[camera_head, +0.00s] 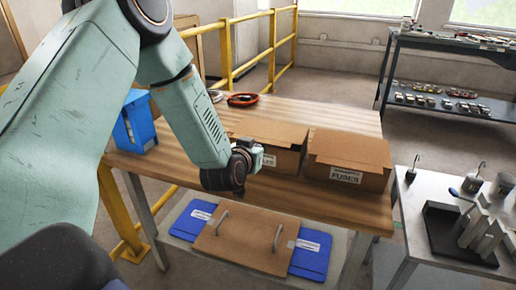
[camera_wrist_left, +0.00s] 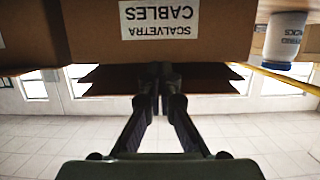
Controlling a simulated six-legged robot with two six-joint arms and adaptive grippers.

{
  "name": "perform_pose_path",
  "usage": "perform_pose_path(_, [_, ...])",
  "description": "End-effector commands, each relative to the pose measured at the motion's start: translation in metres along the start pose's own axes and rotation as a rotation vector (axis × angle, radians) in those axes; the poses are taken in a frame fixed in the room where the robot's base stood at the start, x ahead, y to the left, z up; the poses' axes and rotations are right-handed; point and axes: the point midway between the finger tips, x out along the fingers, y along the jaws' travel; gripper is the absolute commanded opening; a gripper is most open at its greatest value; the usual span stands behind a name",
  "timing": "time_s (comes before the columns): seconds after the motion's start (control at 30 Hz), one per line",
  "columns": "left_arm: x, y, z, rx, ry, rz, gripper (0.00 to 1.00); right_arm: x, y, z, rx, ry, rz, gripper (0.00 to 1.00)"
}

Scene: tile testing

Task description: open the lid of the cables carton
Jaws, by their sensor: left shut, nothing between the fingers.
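The cables carton (camera_head: 283,158) is a brown cardboard box on the wooden table, its front partly hidden by my left arm. Its lid (camera_head: 270,130) looks flat from the head. In the left wrist view the carton (camera_wrist_left: 220,30) appears upside down with a white cables label (camera_wrist_left: 160,19). A dark brown surface (camera_wrist_left: 105,78) shows past its edge on both sides of the fingers; I cannot tell whether the lid is slightly raised. My left gripper (camera_head: 240,172) is shut and empty at the carton's front; its fingertips (camera_wrist_left: 158,72) are close to the front edge, contact unclear. My right gripper is out of view.
A fuses carton (camera_head: 350,157) stands close on the right. A blue bin (camera_head: 134,122) and a red cable coil (camera_head: 242,99) are on the table. A board with handles (camera_head: 240,238) lies on the lower shelf. A side table (camera_head: 420,220) stands at right.

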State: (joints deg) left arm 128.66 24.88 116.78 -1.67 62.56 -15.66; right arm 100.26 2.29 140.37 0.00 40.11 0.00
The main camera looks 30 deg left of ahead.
Motion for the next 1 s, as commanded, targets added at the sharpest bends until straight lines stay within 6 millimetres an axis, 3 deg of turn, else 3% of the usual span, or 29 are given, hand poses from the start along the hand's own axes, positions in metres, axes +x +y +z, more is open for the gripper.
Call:
perform_pose_path(0.33, [0.005,0.0,-0.022,0.001,0.001,0.0,0.0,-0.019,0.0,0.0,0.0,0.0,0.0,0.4])
perform_pose_path(0.73, [0.006,0.0,-0.024,0.0,0.0,0.0,0.0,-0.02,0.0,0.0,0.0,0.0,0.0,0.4])
perform_pose_path(1.0, [0.007,0.0,-0.038,0.0,0.0,0.0,0.0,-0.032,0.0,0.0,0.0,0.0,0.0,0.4])
